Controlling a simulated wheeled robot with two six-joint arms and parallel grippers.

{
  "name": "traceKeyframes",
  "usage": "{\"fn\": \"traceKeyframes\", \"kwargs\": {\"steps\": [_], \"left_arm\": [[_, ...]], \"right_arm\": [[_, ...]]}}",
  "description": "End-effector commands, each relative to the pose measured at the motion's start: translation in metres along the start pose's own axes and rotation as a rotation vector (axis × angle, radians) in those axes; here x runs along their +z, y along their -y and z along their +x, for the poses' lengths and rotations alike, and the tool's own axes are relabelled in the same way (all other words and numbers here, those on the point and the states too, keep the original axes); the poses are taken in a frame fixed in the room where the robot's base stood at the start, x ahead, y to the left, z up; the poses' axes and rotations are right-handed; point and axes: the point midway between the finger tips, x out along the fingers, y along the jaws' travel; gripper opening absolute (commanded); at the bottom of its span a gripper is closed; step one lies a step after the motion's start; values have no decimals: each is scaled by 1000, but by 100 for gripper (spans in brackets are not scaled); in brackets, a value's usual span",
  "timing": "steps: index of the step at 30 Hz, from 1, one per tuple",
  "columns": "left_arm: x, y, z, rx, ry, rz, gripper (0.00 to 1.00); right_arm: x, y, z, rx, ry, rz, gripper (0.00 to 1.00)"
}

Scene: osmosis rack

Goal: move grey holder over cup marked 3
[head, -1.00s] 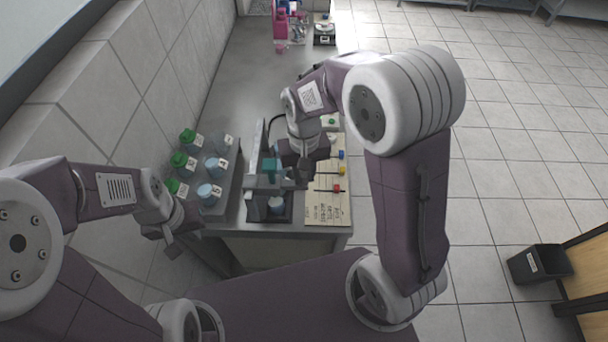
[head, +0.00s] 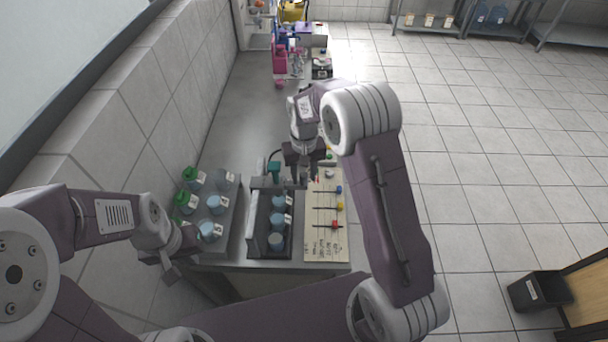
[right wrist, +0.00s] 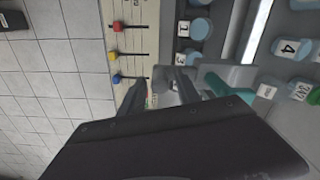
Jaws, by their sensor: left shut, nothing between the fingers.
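The grey holder (head: 262,182), carrying a teal piece (head: 274,168), is at the far end of the dark rack (head: 256,236). Several blue cups stand in a row in the rack. The cup marked 3 (right wrist: 192,57) is legible in the right wrist view, just beside the holder; it appears to be the farthest visible rack cup (head: 279,202) in the head view. My right gripper (head: 303,180) is at the holder's right side, its fingers around a grey part (right wrist: 165,84) of it; the exact contact is partly hidden. My left gripper (head: 172,270) is shut and empty, at the table's near left edge.
A grey tray (head: 228,225) left of the rack holds green-capped bottles (head: 186,202) and blue cups (head: 210,231). A wooden board (head: 325,245) with coloured sliders lies right of the rack. The counter behind is clear up to pink equipment (head: 280,62).

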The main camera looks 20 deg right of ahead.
Motion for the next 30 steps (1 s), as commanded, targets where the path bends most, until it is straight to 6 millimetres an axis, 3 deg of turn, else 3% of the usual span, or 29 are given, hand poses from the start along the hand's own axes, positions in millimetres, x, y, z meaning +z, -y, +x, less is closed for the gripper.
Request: {"fn": "traceKeyframes", "kwargs": {"steps": [11,21,25,30], "left_arm": [[0,0,2,0,0,0,0],[1,0,14,0,0,0,0],[1,0,14,0,0,0,0],[1,0,14,0,0,0,0]], "right_arm": [[0,0,-5,0,1,0,45],[-1,0,-74,-1,0,0,45],[-1,0,-88,0,1,0,45],[-1,0,-90,0,3,0,45]]}}
